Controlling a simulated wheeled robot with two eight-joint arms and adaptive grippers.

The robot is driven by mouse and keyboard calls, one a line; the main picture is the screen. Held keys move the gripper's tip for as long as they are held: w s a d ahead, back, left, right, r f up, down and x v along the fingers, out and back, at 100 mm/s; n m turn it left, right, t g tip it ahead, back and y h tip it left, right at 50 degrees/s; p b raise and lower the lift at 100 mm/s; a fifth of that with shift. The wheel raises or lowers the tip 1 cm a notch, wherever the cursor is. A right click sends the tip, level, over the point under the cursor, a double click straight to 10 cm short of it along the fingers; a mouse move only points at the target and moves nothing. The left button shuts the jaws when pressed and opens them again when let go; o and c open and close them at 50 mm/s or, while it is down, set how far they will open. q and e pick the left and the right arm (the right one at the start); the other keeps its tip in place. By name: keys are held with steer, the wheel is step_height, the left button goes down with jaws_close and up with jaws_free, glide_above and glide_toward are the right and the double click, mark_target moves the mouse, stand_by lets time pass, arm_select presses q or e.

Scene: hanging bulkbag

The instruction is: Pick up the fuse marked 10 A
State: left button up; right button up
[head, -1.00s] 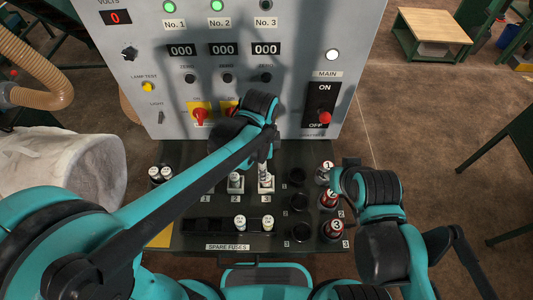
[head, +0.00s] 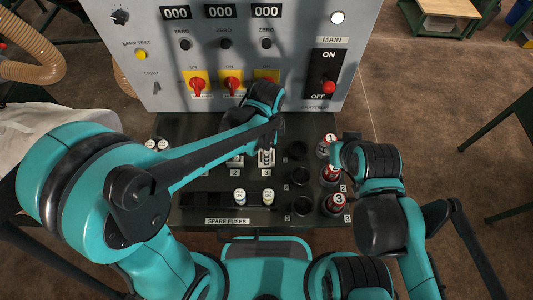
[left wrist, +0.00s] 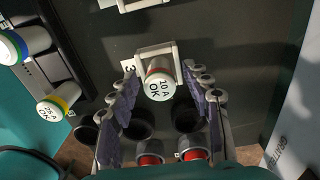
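The fuse marked 10 A OK (left wrist: 160,86) has a white cap with a dark red band and stands in a white holder (left wrist: 146,52) numbered 3. My left gripper (left wrist: 160,72) is open, with one finger on each side of the fuse and gaps between. In the head view the same holder (head: 267,162) is partly hidden under my left gripper (head: 270,146). My right gripper (head: 338,158) is beside the red, numbered fuse caps at the right; its fingers are not clear.
A spare fuse marked 25 A (left wrist: 52,107) stands in the spare rack (head: 205,198) beside another spare (head: 240,197). Two more fuses (head: 157,146) stand at the left. Dark round sockets (head: 299,176) and red caps (head: 330,174) lie right of the holders. The grey panel (head: 305,30) rises behind.

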arm_select(q)
jaws_close()
steer(key=shift+r, duration=0.1)
